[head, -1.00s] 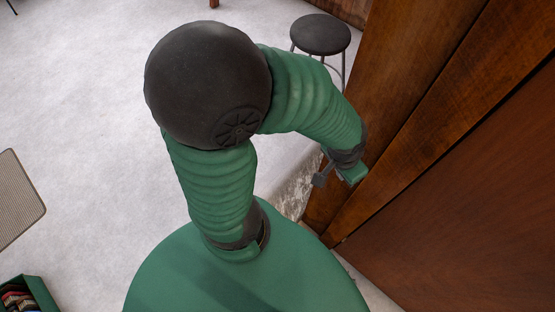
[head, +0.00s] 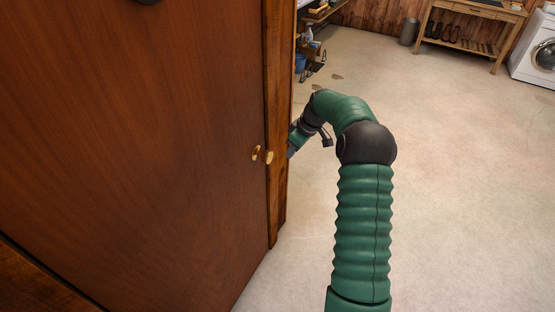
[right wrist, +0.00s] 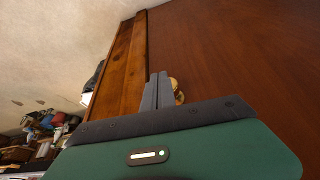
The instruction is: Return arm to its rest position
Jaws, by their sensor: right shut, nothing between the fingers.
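My right arm (head: 363,235) rises from the bottom of the head view and bends left at its dark elbow joint. My right gripper (head: 292,150) is beside the edge of a wooden door, just right of its brass knobs (head: 262,155). In the right wrist view my gripper's grey fingers (right wrist: 157,92) are together with nothing between them. A brass knob (right wrist: 178,92) shows right beside and partly behind them; I cannot tell if they touch. My left gripper is not in view.
The wooden door (head: 140,150) fills the left of the head view. Pale floor (head: 460,170) lies clear to the right of my arm. A wooden bench (head: 470,35) with boots below it, a grey bin (head: 408,32) and a white washing machine (head: 537,50) stand at the back.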

